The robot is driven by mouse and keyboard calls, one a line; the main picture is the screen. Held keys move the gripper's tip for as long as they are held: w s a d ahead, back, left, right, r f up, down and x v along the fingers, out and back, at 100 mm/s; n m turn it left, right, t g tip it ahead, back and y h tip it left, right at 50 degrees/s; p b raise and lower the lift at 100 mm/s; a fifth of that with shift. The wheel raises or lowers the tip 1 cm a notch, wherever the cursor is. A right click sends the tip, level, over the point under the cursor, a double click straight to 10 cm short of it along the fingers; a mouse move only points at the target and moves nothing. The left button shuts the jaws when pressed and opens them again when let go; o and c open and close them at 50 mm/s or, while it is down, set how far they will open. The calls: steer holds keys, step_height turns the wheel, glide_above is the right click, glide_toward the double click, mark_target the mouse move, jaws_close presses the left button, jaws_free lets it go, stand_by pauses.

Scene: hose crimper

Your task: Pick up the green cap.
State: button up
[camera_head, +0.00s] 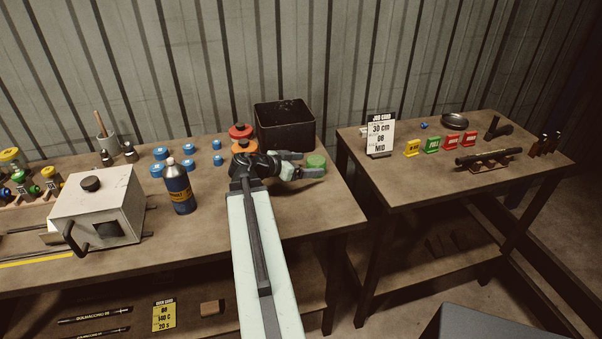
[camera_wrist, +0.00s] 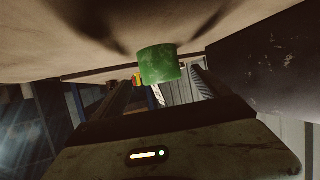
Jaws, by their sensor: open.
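The green cap (camera_head: 316,162) is a short cylinder near the right end of the left workbench. It also shows in the wrist view (camera_wrist: 158,66), resting on the tabletop, which fills the top of that picture. My gripper (camera_head: 303,164) is open, with its fingers pointing right toward the cap. In the wrist view the cap lies ahead between the lines of the two fingers (camera_wrist: 160,82). The fingers are not closed on it, and I cannot tell how far the cap is inside them.
A black bin (camera_head: 285,128) stands just behind the cap. A red knob-like piece (camera_head: 240,131) and an orange one (camera_head: 244,146) sit by my wrist. Left are a blue bottle (camera_head: 179,190), several blue caps (camera_head: 160,153) and a white box machine (camera_head: 98,207). A second table (camera_head: 410,175) stands right, across a gap.

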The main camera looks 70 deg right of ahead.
mark_target(321, 163)
steer(key=shift+b+x, duration=0.45)
steer(key=shift+x, duration=0.75)
steer(key=b+x, duration=0.2)
steer(key=x, duration=0.3)
steer(key=shift+w+d, duration=0.1)
steer(key=shift+d, duration=0.05)
steer(key=c, duration=1.4)
step_height(321, 163, up, 10)
steer(key=p, duration=1)
steer(key=shift+r, duration=0.2)
steer(key=shift+f, duration=0.1)
